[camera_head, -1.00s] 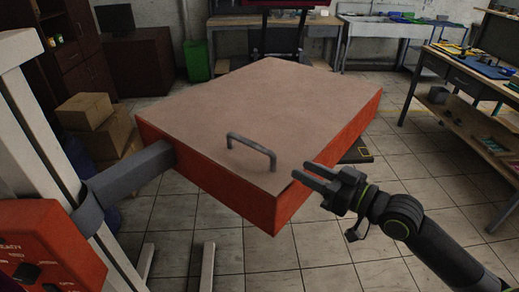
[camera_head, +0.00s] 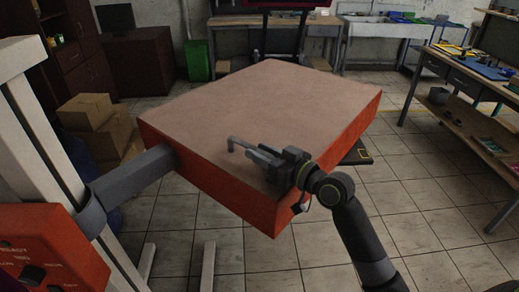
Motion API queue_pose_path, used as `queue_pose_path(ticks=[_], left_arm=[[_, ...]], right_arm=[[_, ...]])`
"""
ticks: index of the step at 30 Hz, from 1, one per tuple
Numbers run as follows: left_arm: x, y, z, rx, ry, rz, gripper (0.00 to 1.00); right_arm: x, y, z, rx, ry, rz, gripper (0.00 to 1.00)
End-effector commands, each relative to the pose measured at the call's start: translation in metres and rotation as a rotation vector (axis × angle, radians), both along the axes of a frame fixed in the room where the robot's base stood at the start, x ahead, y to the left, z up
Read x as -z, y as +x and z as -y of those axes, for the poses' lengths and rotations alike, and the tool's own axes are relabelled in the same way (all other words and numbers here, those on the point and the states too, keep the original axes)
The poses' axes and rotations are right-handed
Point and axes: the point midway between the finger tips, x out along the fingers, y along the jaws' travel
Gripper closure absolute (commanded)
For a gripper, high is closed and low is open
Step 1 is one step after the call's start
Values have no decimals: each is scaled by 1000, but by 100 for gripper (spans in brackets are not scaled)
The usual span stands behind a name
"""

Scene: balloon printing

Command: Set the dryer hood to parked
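The dryer hood (camera_head: 265,100) is a wide red slab with a brownish-grey top, held out level on a grey arm (camera_head: 130,177) from a pale upright stand at left. A grey bar handle (camera_head: 236,144) stands on its top near the front corner; its right part is hidden behind my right gripper. My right gripper (camera_head: 255,151) reaches in from the lower right, its two fingers apart at the handle. I cannot tell whether they touch it. My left gripper is not in view.
A red control box (camera_head: 50,245) with dark knobs is at lower left. Cardboard boxes (camera_head: 95,120) stand behind the stand. A workbench (camera_head: 460,110) is at right. Tiled floor (camera_head: 420,200) lies open between the hood and the workbench.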

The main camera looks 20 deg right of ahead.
Motion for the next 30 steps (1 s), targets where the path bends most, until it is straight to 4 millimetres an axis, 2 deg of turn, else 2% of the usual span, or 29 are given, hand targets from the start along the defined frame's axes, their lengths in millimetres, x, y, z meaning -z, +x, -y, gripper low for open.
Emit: queue_pose_path(ticks=[11,14,20,30], left_arm=[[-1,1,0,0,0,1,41],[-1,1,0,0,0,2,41],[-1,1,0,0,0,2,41],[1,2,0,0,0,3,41]], right_arm=[[0,6,-4,0,-1,0,64],[0,6,-4,0,-1,0,73],[0,6,-4,0,-1,0,99],[1,7,-4,-2,-1,0,100]])
